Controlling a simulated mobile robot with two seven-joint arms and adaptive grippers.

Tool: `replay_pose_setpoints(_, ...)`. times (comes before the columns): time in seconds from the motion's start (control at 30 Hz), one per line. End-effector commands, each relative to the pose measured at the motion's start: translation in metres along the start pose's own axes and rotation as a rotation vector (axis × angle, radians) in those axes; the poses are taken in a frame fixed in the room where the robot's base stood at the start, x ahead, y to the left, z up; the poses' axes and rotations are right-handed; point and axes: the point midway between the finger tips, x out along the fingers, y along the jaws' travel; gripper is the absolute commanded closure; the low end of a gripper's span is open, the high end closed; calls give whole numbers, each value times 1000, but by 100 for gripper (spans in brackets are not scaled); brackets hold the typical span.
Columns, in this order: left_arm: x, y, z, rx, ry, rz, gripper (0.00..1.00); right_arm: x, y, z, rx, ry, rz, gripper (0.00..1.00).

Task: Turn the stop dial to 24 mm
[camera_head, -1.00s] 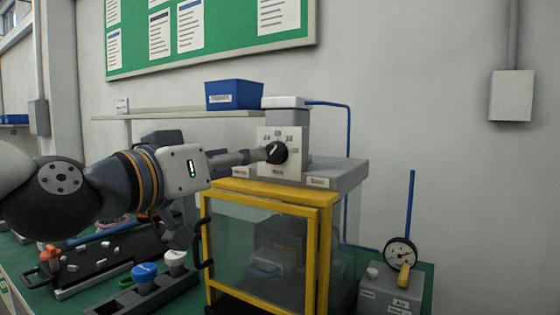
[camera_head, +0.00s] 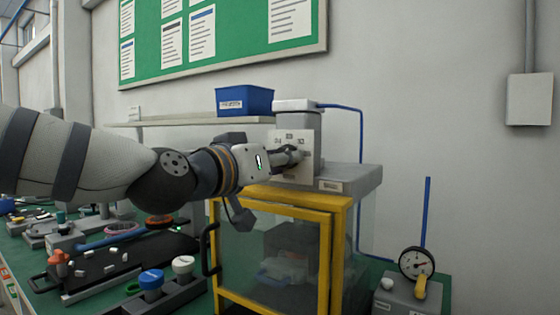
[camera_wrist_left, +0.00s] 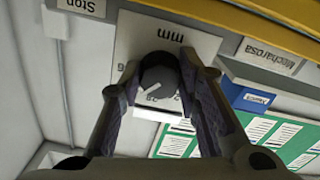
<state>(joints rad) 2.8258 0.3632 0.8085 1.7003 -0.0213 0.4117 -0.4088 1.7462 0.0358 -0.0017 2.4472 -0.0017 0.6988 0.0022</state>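The stop dial (camera_wrist_left: 160,76) is a round black knob with a white pointer line, on a pale scale plate (camera_head: 280,141) fixed to the grey unit above the yellow-framed enclosure. In the left wrist view the plate appears upside down, with "mm" and partly hidden numbers; I cannot read the dial's setting. My left gripper (camera_wrist_left: 161,75) is open with one finger on each side of the dial. A firm touch cannot be made out. In the head view, my left gripper (camera_head: 291,156) covers the dial. My right gripper is not in view.
The yellow-framed enclosure (camera_head: 279,191) with clear panels stands below the dial. A blue bin (camera_head: 245,101) sits on the shelf to its left. A dial gauge (camera_head: 417,263) on a grey block stands at right. Caps and tools crowd the green bench at left.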

Motion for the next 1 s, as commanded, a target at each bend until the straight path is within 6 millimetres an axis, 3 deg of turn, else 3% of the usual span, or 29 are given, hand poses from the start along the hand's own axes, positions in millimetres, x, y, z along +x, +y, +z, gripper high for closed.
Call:
replay_pose_setpoints(0.37, -1, 1, -2, -80, 2, 0, 97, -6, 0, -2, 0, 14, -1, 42)
replay_pose_setpoints(1.0, -1, 4, -3, -648, 1, 1, 97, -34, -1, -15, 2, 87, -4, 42)
